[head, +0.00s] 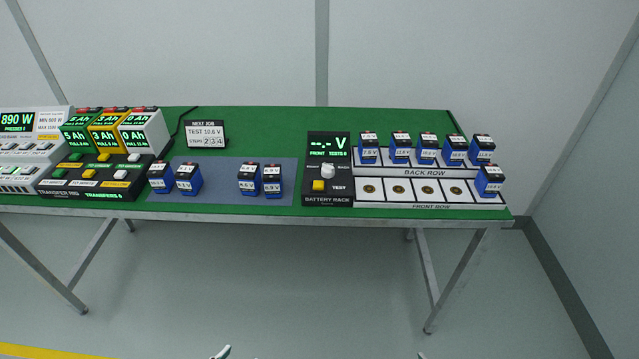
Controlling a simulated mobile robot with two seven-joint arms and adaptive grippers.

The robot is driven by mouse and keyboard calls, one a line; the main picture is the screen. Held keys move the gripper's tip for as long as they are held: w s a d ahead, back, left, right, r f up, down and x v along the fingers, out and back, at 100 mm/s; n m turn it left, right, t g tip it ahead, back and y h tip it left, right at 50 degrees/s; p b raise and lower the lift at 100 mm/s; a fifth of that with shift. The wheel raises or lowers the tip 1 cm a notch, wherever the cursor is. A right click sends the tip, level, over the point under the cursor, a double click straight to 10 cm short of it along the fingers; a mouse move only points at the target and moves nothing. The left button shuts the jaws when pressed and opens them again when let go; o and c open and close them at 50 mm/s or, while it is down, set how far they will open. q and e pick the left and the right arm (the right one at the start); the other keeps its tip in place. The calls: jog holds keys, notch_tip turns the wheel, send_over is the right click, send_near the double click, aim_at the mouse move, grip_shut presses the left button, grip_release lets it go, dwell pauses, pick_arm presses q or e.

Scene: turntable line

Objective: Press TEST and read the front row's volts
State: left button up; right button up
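The battery rack (327,200) stands right of centre on the green table. Its display (328,146) reads "--.- V" with "FRONT" and "TESTS 0" below. The yellow TEST button (319,185) is under the white FRONT/BACK knob (328,171). The front row (430,206) has one blue battery (489,182) in its rightmost place; the other places are bare with round contacts showing. The back row (424,173) holds several blue batteries (400,150). Only a tip of my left gripper (222,352) shows at the bottom edge. A sliver of my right gripper (421,356) shows too. Both are far from the rack.
A grey-blue mat (218,182) left of the rack holds several blue batteries (188,180). A sign (206,134) reads "NEXT JOB TEST 10.6 V". The transfer rig (95,180) and load bank (22,150) stand at left. The floor before the table is clear.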

pick_arm(q)
grip_shut()
dwell(1.4)
